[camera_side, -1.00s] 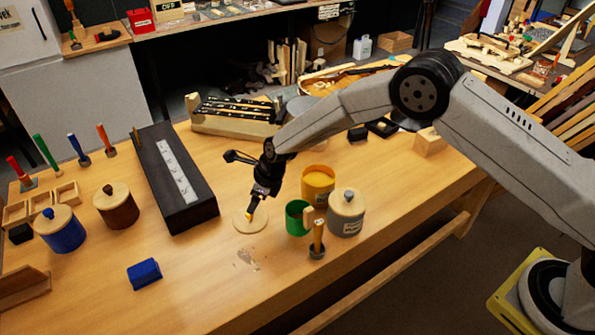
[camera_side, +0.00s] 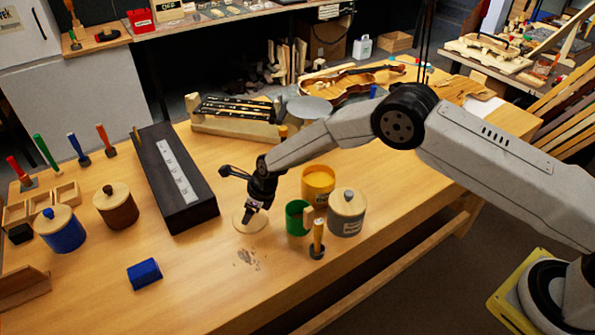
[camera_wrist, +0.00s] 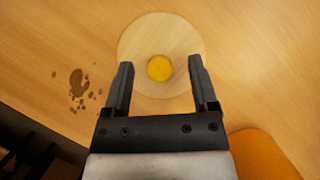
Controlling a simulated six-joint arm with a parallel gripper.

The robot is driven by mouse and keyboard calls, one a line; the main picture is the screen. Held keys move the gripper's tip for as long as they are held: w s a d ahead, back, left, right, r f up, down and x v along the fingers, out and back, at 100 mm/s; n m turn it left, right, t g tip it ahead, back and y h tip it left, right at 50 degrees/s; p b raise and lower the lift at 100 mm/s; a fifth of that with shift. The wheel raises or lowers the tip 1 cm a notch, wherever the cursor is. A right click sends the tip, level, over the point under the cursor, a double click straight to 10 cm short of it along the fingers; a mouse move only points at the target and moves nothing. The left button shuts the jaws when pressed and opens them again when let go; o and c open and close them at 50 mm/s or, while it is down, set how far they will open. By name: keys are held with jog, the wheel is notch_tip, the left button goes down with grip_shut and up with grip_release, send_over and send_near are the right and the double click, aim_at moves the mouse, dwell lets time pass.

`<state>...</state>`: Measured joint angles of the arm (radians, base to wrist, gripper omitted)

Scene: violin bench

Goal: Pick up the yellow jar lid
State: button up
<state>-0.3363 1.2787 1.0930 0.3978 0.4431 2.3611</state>
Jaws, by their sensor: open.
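The yellow jar lid is a round pale wooden disc (camera_wrist: 160,25) with a yellow knob (camera_wrist: 159,68) at its middle. It lies flat on the bench, left of the open yellow jar; in the side view its rim (camera_side: 240,224) shows below my gripper, which hides the knob. My gripper (camera_wrist: 158,85) is open and empty above the lid. In the wrist view the two fingers stand on either side of the knob, apart from it. The yellow jar (camera_side: 318,184) stands without a lid, and its orange side also shows at the wrist view's lower right (camera_wrist: 262,155).
A blue block (camera_side: 144,273) sits front left.

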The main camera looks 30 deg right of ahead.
jog(key=shift+f, duration=0.1)
dwell(0.4)
grip_shut()
notch_tip(320, 180, up, 10)
dwell(1.0)
jog(key=shift+d, duration=0.1)
dwell(0.4)
jog(key=s+d+r, duration=0.1)
jog(key=d+r, duration=0.1)
jog(key=d, duration=0.8)
jog(key=s+d+r, duration=0.2)
jog(key=d+r, duration=0.1)
jog(key=d, duration=0.6)
jog(key=shift+d+r, duration=0.25)
jog(key=shift+d, duration=0.15)
